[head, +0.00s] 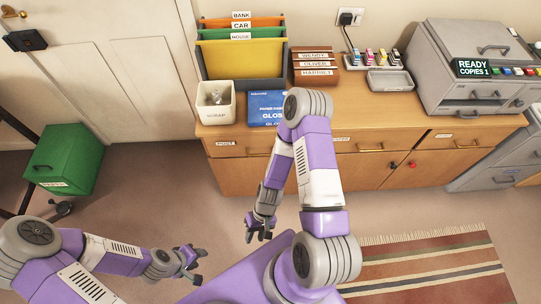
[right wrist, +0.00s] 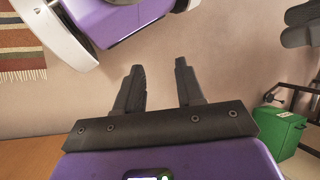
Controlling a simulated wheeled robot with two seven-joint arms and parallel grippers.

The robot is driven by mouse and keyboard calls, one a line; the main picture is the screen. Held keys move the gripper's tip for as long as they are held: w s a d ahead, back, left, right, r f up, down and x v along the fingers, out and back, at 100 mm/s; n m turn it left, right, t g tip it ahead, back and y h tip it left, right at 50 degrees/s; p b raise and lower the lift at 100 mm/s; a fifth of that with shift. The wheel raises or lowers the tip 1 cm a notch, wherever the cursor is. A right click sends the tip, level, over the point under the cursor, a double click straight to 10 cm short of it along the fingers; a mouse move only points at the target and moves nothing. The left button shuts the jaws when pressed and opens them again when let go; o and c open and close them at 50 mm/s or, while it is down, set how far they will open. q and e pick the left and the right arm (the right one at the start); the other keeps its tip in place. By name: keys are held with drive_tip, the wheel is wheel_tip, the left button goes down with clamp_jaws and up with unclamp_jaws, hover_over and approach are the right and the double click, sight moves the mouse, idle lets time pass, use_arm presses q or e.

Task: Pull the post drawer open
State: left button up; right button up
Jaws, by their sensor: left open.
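The post drawer (head: 240,145) is at the left end of the wooden cabinet in the head view, with a small POST label (head: 226,143) on its front. Its front looks flush with the cabinet. My right arm covers part of it, and I cannot see its handle. My right gripper (head: 259,232) hangs in front of the cabinet, below the drawer and apart from it. In the right wrist view its fingers (right wrist: 160,68) are apart with nothing between them. My left gripper (head: 192,264) is open and empty over the floor at lower left.
On the cabinet top stand a white pot (head: 215,104), a blue paper pack (head: 266,107), a file rack (head: 243,60) and a grey copier (head: 465,75). A green box (head: 64,160) is at the left by the door. The carpet before the drawer is clear.

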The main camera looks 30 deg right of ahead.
drive_tip(key=w+d+f+m+t+y+b, duration=0.1)
drive_tip(key=w+d+m+t+y+b, duration=0.1)
drive_tip(key=w+m+t+y, duration=0.3)
drive_tip(key=w+d+m+t+y+b, duration=0.1)
drive_tip(key=w+d+t+y, duration=0.1)
drive_tip(key=w+t+y, duration=0.35)
drive_tip(key=w+d+m+t+h+b, duration=0.1)
drive_tip(key=w+d+m+t+h, duration=0.1)
drive_tip(key=w+d+t+h, duration=0.5)
drive_tip(key=d+m+t+h+b, duration=0.1)
drive_tip(key=d+m+t+h, duration=0.25)
drive_tip(key=d, duration=0.75)
drive_tip(key=w+a+n+b, duration=0.1)
drive_tip(key=w+a, duration=0.1)
drive_tip(key=w, duration=0.5)
drive_tip(key=shift+w+r+t+h, duration=0.15)
drive_tip(key=shift+r+t+h, duration=0.05)
drive_tip(key=shift+t+h, duration=0.1)
drive_tip(key=shift+a, duration=0.1)
clamp_jaws()
